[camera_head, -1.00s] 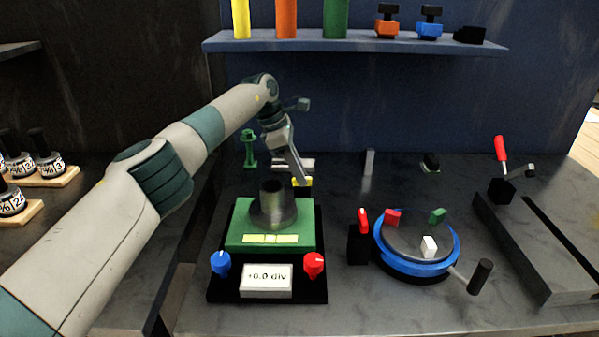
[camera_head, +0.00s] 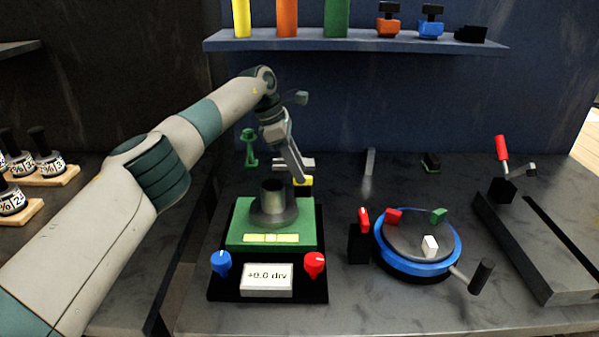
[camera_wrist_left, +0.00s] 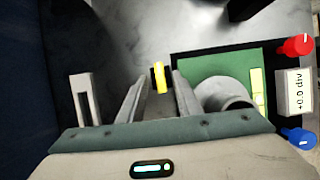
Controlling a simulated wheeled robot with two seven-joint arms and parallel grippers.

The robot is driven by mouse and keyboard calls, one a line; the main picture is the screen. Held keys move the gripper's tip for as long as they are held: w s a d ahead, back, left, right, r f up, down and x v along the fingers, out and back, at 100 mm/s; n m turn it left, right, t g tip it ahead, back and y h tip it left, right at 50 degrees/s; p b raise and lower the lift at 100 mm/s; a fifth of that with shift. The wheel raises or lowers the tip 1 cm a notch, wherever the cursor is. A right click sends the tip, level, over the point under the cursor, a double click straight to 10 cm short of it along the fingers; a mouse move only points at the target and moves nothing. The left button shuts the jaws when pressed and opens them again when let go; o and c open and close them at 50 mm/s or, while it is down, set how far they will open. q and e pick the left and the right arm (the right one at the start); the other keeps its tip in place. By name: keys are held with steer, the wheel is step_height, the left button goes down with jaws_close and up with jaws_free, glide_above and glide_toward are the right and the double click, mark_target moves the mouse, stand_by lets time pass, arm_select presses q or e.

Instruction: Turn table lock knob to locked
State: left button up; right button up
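The tilting positioner has a green table (camera_head: 235,237) on a black base, with a grey cylindrical cup (camera_head: 272,205) on top. A yellow knob or bar (camera_head: 303,181) shows behind the green table, partly covered by my gripper; it also shows in the left wrist view (camera_wrist_left: 159,77). I cannot read its setting. My left gripper (camera_head: 297,172) is just above and behind the positioner. In the left wrist view its two fingers are apart, with the yellow piece visible between their tips; contact cannot be told. My right gripper is in neither view.
A blue knob (camera_head: 221,263), a red knob (camera_head: 314,265) and a display (camera_head: 266,281) reading about +0.0 div are at the positioner's front. A blue round table (camera_head: 417,266) with a red lever (camera_head: 363,220) beside it stands right. A shelf (camera_head: 350,42) hangs behind.

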arm_select(q)
steer(key=p+v, duration=0.1)
steer(key=v, duration=1.5)
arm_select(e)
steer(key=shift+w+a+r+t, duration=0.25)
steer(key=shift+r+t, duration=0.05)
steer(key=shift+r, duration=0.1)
